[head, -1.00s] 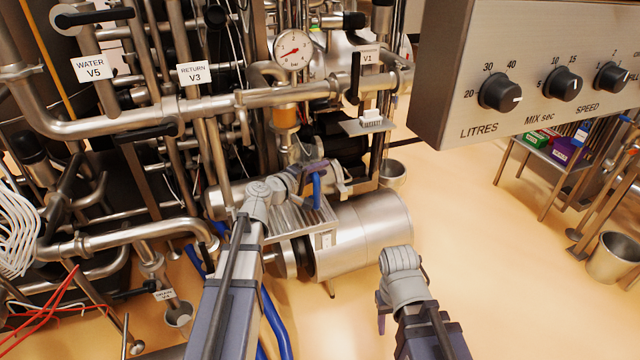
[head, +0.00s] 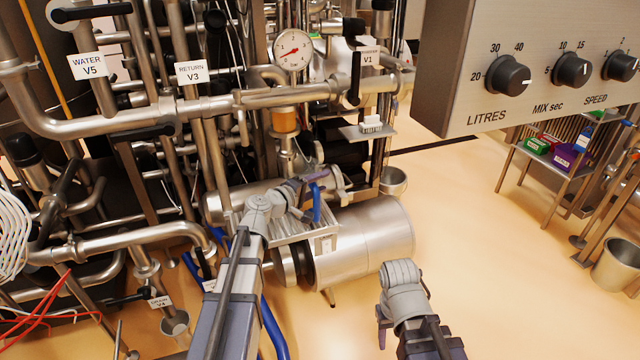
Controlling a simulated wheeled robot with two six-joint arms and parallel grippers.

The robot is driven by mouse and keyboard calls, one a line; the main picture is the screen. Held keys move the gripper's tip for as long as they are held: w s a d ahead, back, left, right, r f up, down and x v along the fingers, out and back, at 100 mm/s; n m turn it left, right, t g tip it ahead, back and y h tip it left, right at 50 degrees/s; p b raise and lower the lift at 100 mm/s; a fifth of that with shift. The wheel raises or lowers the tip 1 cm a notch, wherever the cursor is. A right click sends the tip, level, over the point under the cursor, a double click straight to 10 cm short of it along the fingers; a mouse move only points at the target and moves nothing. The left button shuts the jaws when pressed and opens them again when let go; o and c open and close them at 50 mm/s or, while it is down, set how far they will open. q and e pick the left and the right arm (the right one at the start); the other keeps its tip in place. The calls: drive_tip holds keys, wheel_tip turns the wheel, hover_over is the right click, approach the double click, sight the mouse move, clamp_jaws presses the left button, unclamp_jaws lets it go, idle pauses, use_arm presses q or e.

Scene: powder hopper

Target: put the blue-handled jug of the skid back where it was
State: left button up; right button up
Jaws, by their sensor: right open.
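The blue handle (head: 316,204) of the jug stands upright in the middle of the head view, above a ribbed steel shelf (head: 290,231). The jug's body is hard to make out among the steel parts behind. My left gripper (head: 311,184) is at the top of this handle and appears shut on it; the fingers are small and partly hidden. I cannot tell whether the jug touches the shelf. My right gripper (head: 382,328) is open and empty, pointing down over the floor, in front of the steel cylinder.
A large steel cylinder (head: 365,240) lies just right of the shelf. Pipes with a pressure gauge (head: 293,50) stand behind. A control panel (head: 545,75) hangs at the upper right. A small steel cup (head: 393,181) sits behind the cylinder.

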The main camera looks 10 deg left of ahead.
use_arm(q)
drive_tip(key=p+v, duration=0.2)
drive_tip(key=v, duration=1)
drive_tip(key=shift+r, duration=0.15)
drive_tip(key=s+d+m+g+p, duration=0.4)
drive_tip(key=d+p, duration=0.1)
drive_tip(key=d, duration=0.3)
drive_tip(key=s+d+m+g+p, duration=0.35)
drive_tip(key=d+g+p, duration=0.2)
drive_tip(key=d, duration=0.35)
drive_tip(key=s+d+r+m+g+y+p, duration=0.1)
drive_tip(key=s+m+g+y+p, duration=0.4)
drive_tip(key=s, duration=0.8)
drive_tip(key=shift+d+r+m+y+p, duration=0.2)
drive_tip(key=shift+r+m+y+p, duration=0.4)
drive_tip(key=shift+m+y+p, duration=1.2)
